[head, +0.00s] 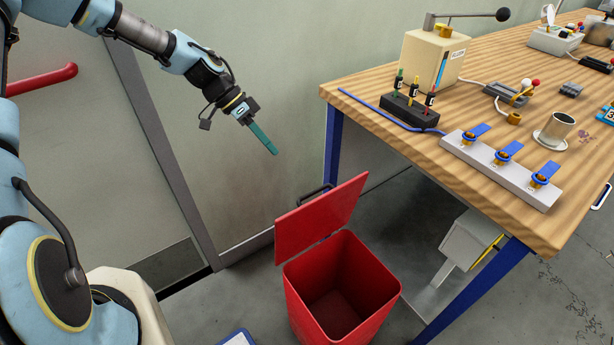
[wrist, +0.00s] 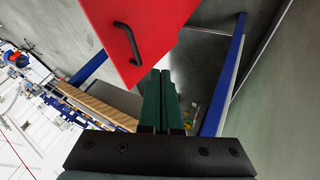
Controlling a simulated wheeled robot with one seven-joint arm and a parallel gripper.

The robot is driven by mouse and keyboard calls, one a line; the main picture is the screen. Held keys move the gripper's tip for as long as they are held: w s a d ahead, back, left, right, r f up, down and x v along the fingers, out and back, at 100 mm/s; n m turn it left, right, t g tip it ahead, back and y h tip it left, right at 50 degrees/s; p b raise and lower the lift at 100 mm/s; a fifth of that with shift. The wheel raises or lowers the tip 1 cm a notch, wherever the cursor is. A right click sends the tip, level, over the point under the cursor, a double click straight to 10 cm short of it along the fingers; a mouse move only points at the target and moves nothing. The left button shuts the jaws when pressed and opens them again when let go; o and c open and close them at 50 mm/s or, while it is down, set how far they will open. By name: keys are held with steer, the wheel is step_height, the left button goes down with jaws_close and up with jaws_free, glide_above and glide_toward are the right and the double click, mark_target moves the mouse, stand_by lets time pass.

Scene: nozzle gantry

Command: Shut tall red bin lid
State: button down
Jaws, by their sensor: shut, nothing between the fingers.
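The tall red bin (head: 342,290) stands on the floor left of the workbench, open at the top and seemingly empty. Its red lid (head: 318,215) is raised and tilted up at the bin's back left side, with a dark handle (head: 315,190) at its upper edge. My gripper (head: 274,151) is in the air above and left of the lid, apart from it, its green fingers shut and empty. In the wrist view the lid (wrist: 135,35) and its black handle (wrist: 128,42) lie beyond and left of my fingertips (wrist: 160,74).
The wooden workbench (head: 400,150) with blue legs stands to the right, holding a white rail with blue-tabbed valves (head: 503,162), a black bottle rack (head: 410,110) and a cream box (head: 432,62). A door with a red handle (head: 45,80) is at left. Clear air lies between my gripper and the lid.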

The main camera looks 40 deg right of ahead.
steer(key=s+d+f+p, duration=0.3)
steer(key=s+f+p, duration=0.2)
steer(key=s+f, duration=0.2)
steer(key=shift+s+d+f, duration=0.15)
steer(key=shift+s+f, duration=0.2)
steer(key=shift+s, duration=0.65)
